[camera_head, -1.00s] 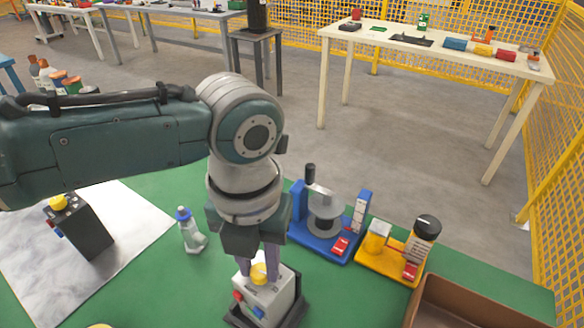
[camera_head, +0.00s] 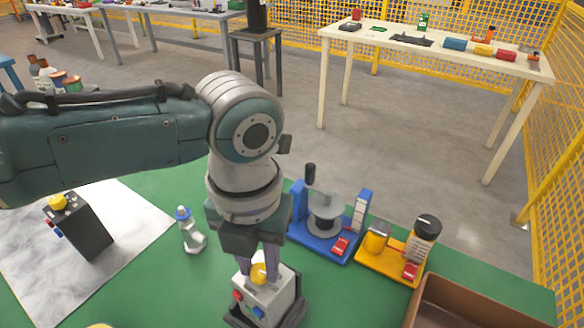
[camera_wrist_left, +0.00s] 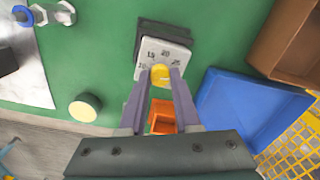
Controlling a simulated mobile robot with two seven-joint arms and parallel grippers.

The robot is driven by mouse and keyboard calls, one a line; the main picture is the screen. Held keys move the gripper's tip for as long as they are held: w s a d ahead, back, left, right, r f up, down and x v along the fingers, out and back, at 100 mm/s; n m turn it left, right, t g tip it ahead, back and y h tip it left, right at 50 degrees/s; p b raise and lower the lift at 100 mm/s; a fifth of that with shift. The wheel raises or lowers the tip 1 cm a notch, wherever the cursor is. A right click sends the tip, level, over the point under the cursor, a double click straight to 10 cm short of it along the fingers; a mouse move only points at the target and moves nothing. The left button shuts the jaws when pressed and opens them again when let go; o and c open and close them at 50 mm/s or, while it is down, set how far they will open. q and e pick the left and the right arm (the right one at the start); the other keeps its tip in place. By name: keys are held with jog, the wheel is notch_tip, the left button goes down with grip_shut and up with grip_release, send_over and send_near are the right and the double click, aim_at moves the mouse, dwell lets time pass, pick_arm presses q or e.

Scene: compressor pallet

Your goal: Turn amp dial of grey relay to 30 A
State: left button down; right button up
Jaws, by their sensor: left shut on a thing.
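The grey relay (camera_head: 280,298) stands in a dark holder on the green table top. Its yellow amp dial (camera_head: 260,274) is on the top face; the dial (camera_wrist_left: 160,75) also shows in the left wrist view. Printed numbers including 15, 20 and 25 curve around the dial on the pale face (camera_wrist_left: 165,52). I cannot clearly read the dial's pointer. My left gripper (camera_head: 259,268) reaches down from above, with its purple-grey fingers shut on the dial's sides. The fingers hide part of the dial and face. My right gripper is in neither view.
A black relay (camera_head: 88,235) with a yellow knob stands on a pale sheet (camera_head: 125,215) at left. A brown box (camera_head: 470,300) is at front right.

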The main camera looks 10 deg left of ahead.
aim_at(259, 271)
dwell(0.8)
pick_arm(q)
jog(key=c, duration=0.6)
grip_release()
notch_tip(259, 271, up, 10)
jog(key=p, duration=0.1)
